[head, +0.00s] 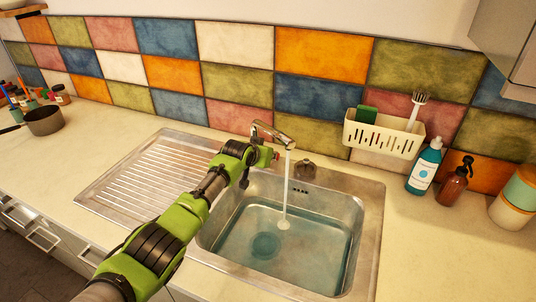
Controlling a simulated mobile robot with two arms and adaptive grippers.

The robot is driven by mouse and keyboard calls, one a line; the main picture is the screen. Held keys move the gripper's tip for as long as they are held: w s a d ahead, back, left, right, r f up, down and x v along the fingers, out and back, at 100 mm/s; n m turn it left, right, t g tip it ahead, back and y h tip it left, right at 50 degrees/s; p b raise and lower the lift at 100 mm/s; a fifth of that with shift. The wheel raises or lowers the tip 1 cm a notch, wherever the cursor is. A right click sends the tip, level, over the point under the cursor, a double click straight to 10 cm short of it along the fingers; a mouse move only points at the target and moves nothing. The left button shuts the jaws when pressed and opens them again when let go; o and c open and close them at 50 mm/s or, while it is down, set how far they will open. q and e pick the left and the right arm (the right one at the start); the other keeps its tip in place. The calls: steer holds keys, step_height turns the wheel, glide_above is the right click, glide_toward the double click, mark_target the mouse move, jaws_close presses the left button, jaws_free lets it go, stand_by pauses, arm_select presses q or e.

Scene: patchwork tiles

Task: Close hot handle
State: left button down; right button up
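A metal tap (272,134) stands behind the sink, and a stream of water (287,185) runs from its spout into the basin. My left gripper (262,158) is at the left side of the tap, close to its base. A small reddish spot (276,155) shows at the gripper's tip; I cannot tell whether it belongs to the hot handle. The hot handle is otherwise hidden behind the gripper, and contact is unclear. A dark metal knob (305,168) stands to the right of the stream. My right gripper is out of view.
The sink basin (345,205) holds water. A ribbed drainboard (135,172) lies left, partly behind my arm. A cream caddy (383,140) hangs on the tiles. A blue soap bottle (424,168) and brown spray bottle (453,186) stand right. A pot (44,121) sits far left.

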arm_select(q)
steer(key=c, duration=1.9)
jaws_free()
steer(key=shift+s, duration=0.1)
steer(key=shift+v, duration=5.9)
steer(key=shift+f, duration=0.15)
